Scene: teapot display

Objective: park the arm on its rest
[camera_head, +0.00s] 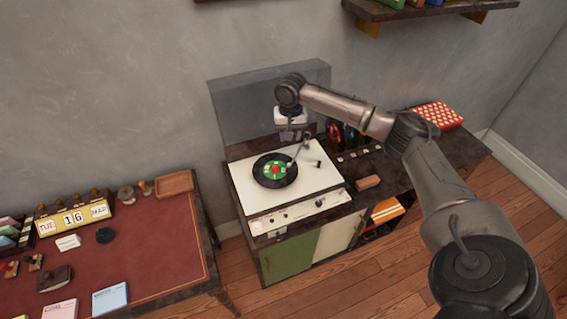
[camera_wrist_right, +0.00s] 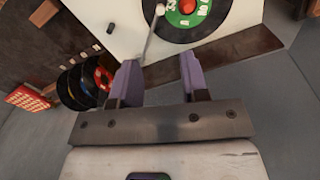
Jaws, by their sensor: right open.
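The turntable (camera_head: 254,206) has a white deck and a black record (camera_head: 262,181) with a green label and red centre. The pale tonearm (camera_head: 300,150) reaches from the back right of the deck to the record's right edge; I cannot tell whether its tip touches the record. In the right wrist view the tonearm (camera_wrist_right: 151,30) runs from the record down toward the left finger. My right gripper (camera_head: 292,136) is over the back of the deck, and its purple fingers (camera_wrist_right: 158,64) are apart. I cannot make out the arm's rest. My left gripper is not in view.
A grey panel (camera_head: 235,105) stands close behind the turntable. Records (camera_head: 337,135) and a red-and-white box (camera_head: 437,115) are to the right on the cabinet. A small brown block (camera_head: 368,182) lies right of the deck. A red-topped desk (camera_head: 150,240) is at left.

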